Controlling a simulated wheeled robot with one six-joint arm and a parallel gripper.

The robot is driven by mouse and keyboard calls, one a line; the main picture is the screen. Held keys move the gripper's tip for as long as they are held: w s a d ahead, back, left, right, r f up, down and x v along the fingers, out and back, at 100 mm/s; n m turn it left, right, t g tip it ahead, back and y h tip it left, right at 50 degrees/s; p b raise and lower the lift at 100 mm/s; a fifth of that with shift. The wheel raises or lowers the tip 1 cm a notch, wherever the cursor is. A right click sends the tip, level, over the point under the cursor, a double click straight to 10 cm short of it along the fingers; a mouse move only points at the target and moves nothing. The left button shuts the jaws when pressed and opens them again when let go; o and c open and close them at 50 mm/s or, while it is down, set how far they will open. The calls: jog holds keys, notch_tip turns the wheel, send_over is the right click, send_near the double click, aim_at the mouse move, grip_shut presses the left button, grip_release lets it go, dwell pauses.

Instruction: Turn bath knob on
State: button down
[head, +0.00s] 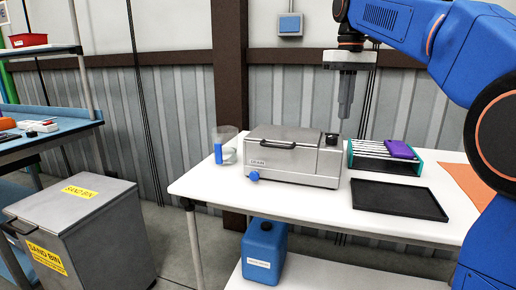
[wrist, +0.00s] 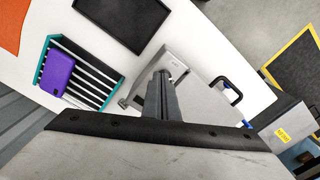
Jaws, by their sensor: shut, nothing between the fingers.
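The bath is a grey metal box (head: 285,160) with a closed lid and a black handle, on the white table in the head view. A black knob (head: 332,139) sits on its top at the right end. A blue knob (head: 254,176) is low on its front left, near a small label. My gripper (head: 345,112) points down, shut and empty, above and slightly right of the black knob, apart from it. In the wrist view the shut fingers (wrist: 160,80) are over the bath's end (wrist: 180,45); I cannot make out the black knob there.
A teal rack (head: 385,158) with a purple item (head: 398,149) stands right of the bath, with a black tray (head: 399,199) in front. A grey sand bin (head: 75,232) is on the floor.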

jog(key=shift+f, duration=3.4)
jog(key=shift+s+a, duration=0.3)
jog(key=shift+a, duration=0.45)
jog(key=shift+a, duration=0.5)
jog(key=shift+s, duration=0.1)
jog(key=shift+s+a, duration=0.1)
jog(key=shift+s, duration=0.15)
notch_tip(320, 180, up, 6)
